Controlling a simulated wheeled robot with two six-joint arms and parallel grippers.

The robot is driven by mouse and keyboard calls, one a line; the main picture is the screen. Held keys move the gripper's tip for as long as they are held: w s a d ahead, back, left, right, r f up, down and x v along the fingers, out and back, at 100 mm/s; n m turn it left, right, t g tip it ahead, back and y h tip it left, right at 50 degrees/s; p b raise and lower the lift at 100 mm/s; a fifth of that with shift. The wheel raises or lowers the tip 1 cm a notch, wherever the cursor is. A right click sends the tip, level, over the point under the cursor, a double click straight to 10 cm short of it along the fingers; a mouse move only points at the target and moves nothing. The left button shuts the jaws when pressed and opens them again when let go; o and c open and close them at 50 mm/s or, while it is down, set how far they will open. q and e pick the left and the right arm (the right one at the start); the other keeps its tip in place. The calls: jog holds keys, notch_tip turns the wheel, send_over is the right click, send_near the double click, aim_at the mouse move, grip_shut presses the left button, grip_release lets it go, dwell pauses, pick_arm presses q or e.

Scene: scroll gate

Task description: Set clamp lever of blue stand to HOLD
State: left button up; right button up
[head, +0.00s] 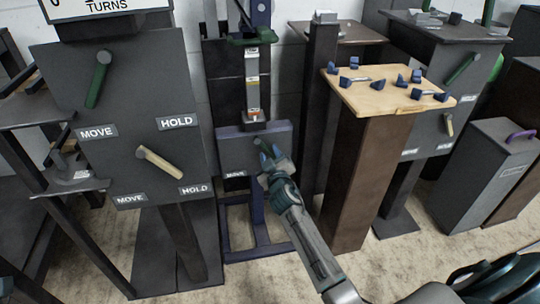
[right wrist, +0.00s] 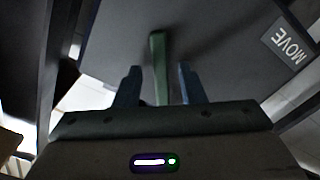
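The blue stand (head: 228,152) is in the middle of the head view, with a dark panel on a navy frame. Its MOVE label (head: 235,174) shows at the panel's lower left; any HOLD label is hidden behind my arm. My right gripper (head: 270,155) is at the panel's front. The green clamp lever (right wrist: 158,60) shows in the right wrist view, between the two blue fingers of my right gripper (right wrist: 159,88). Gaps show on both sides of the lever, so the gripper is open around it. The MOVE label also shows in the right wrist view (right wrist: 287,45). My left gripper is not in view.
A grey panel (head: 130,70) at left carries a green lever (head: 98,80) and a cream lever (head: 160,163), with MOVE and HOLD labels. A wooden-topped pedestal (head: 372,98) with several blue-ended pieces stands close to the right. A grey cabinet (head: 485,175) is farther right.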

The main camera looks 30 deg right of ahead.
jog(key=p+v, duration=0.1)
jog(key=v, duration=1)
jog(key=shift+w+d, duration=0.1)
